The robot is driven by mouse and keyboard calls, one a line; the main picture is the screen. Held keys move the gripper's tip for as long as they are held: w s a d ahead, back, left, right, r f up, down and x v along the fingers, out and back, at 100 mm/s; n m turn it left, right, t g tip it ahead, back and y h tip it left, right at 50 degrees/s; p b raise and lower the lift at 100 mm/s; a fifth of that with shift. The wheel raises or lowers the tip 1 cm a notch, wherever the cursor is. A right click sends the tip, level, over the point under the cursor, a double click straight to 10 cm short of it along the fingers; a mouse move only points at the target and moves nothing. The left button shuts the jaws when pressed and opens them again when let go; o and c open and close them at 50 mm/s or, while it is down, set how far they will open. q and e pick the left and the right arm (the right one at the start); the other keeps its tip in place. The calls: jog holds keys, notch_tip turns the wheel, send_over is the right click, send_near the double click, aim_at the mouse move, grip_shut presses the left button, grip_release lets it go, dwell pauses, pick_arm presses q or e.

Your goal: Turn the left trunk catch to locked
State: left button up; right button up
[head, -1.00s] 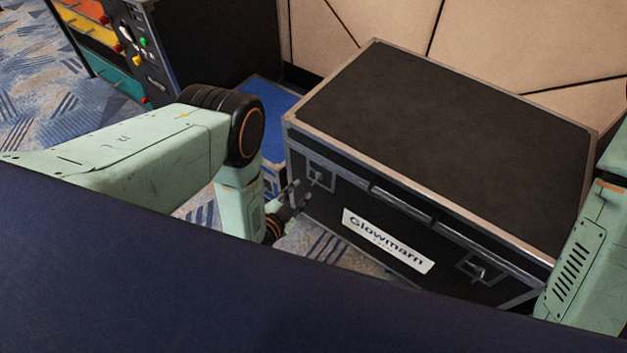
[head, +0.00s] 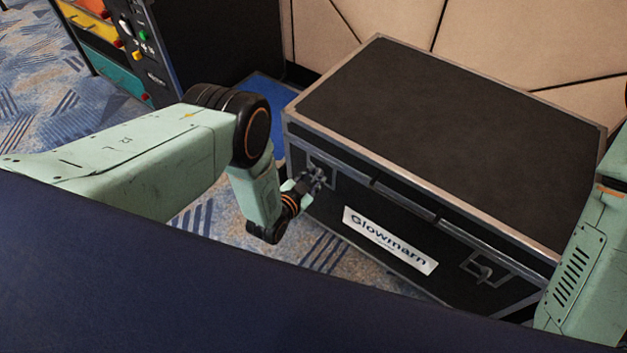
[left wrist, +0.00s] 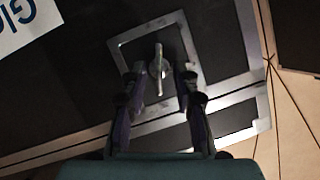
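The black trunk (head: 455,125) has silver edges and a white "Glowmarn" label (head: 388,240) on its front. Its left catch (head: 322,167) is partly hidden by my left gripper (head: 314,178) in the head view. In the left wrist view the catch shows as a silver lever (left wrist: 157,66) inside a square metal frame. My left gripper (left wrist: 160,78) is open, with one finger on each side of the lever; I cannot tell whether they touch it. The right catch (head: 481,268) is uncovered. My right arm shows at the right edge; its gripper is out of view.
A blue case (head: 262,105) lies on the carpet left of the trunk. A dark cabinet (head: 215,45) with coloured knobs stands at the upper left. A beige panelled wall (head: 385,25) is behind the trunk. Patterned carpet (head: 320,245) lies clear in front.

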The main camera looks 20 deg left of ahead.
pick_arm(q)
jog(key=shift+w+d, duration=0.1)
jog(key=shift+w, duration=0.05)
grip_shut()
jog(key=shift+r, duration=0.1)
dwell(0.4)
